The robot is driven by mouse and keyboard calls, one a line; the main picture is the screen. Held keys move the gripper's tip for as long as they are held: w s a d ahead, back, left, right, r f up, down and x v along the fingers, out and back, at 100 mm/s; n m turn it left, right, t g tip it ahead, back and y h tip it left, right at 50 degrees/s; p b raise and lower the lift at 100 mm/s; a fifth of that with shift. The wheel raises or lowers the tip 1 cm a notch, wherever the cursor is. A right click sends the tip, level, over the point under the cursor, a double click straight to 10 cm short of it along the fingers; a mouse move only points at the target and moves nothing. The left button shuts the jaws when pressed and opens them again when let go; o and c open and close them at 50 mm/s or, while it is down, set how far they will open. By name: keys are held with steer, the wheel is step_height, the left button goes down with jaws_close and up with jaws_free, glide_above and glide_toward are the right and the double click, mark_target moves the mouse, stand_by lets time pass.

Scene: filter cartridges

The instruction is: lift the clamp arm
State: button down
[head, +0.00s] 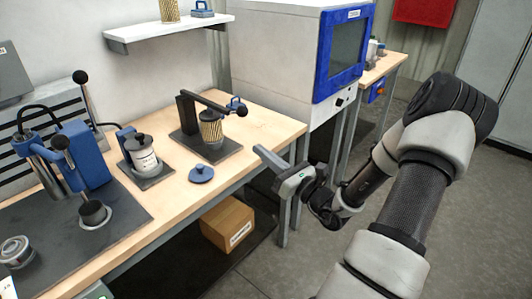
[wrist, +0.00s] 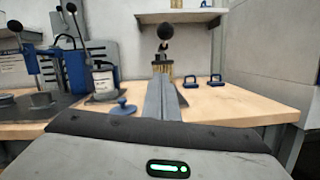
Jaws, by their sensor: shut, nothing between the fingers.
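The clamp arm (head: 212,103) is a dark bar running from a black post (head: 188,113) to a black ball knob (head: 241,111). It lies nearly level over a gold filter cartridge (head: 211,131) on a dark base plate (head: 222,150). In the wrist view the ball knob (wrist: 165,31) shows above my fingertips, and the cartridge (wrist: 170,69) is partly hidden behind them. My gripper (head: 259,151) is shut and empty, off the bench's front edge and apart from the clamp. Its closed fingers (wrist: 161,78) point toward the clamp.
A blue lid (head: 201,174) lies on the wooden bench (head: 262,122) in front of the clamp. A white canister (head: 144,158) and a blue press (head: 83,160) stand to the left. A white machine (head: 278,55) stands to the right. A shelf (head: 160,32) hangs above.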

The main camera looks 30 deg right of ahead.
steer(key=w+a+r, duration=0.1)
steer(key=w+r, duration=0.4)
steer(key=w, duration=0.1)
steer(key=shift+w+r+b, duration=0.15)
steer(key=shift+w+b, duration=0.1)
steer(key=shift+b, duration=0.1)
steer(key=shift+a+r, duration=0.1)
